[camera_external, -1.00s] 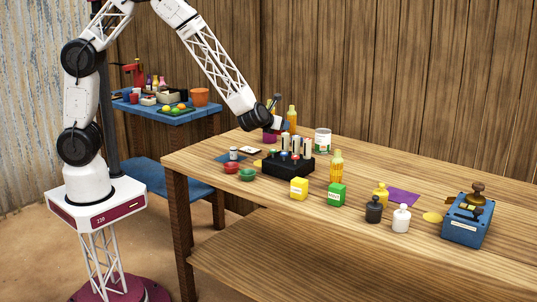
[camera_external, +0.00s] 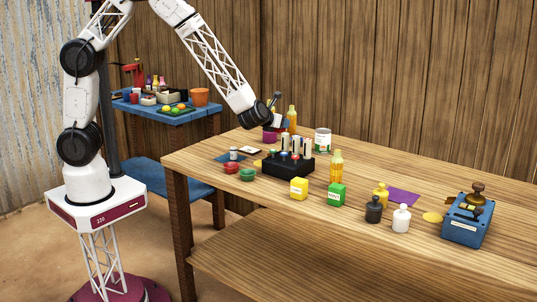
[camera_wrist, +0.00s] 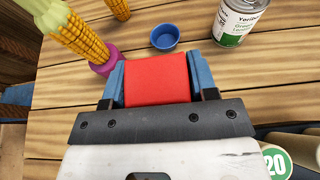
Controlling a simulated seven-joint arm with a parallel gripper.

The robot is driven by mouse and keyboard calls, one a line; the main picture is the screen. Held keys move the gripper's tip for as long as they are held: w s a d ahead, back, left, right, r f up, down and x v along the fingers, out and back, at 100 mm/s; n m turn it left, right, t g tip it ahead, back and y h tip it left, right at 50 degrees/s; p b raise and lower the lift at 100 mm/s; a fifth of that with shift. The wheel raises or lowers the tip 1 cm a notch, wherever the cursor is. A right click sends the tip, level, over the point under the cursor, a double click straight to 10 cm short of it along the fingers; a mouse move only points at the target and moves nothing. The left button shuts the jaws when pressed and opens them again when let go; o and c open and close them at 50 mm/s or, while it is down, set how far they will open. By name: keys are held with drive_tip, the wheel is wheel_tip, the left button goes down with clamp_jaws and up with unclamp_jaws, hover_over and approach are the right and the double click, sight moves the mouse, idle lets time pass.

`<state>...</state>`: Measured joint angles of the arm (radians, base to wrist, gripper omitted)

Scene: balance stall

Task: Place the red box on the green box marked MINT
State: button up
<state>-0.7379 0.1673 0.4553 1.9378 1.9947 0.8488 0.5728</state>
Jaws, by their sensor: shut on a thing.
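The red box (camera_wrist: 157,80) fills the space between the blue fingers of my gripper (camera_wrist: 160,78) in the wrist view, and the jaws are shut on it. In the external view my gripper (camera_external: 281,122) is above the far part of the table, behind the black rack; the red box is hard to make out there. The green box (camera_external: 337,195) stands on the table nearer the front edge, to the right of my gripper and apart from it. Its label is too small to read surely. The green box is not in the wrist view.
A yellow box (camera_external: 299,189) stands left of the green box. The black rack (camera_external: 288,165) with tall tubes and a yellow bottle (camera_external: 336,166) stand behind them. A dark bottle (camera_external: 374,209) and a white bottle (camera_external: 401,218) stand to the right. A can (camera_wrist: 238,20) is beyond my gripper.

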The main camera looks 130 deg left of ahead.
wheel_tip(320, 180, up, 7)
drive_tip(key=shift+w+d+r, duration=0.1)
drive_tip(key=shift+w, duration=0.05)
drive_tip(key=w+d+m+t+h, duration=0.1)
drive_tip(key=w+d+m+t, duration=0.35)
drive_tip(key=w+d, duration=2.2)
drive_tip(key=shift+t, duration=0.45)
drive_tip(key=f, duration=0.1)
drive_tip(key=d+f, duration=0.1)
drive_tip(key=f, duration=0.1)
drive_tip(key=s+d+f, duration=0.1)
drive_tip(key=f, duration=0.1)
drive_tip(key=shift+s+f, duration=0.1)
drive_tip(key=shift+f, duration=0.1)
drive_tip(key=shift+a, duration=0.1)
hover_over(339, 185)
drive_tip(key=shift+f, duration=0.75)
drive_tip(key=shift+f, duration=0.15)
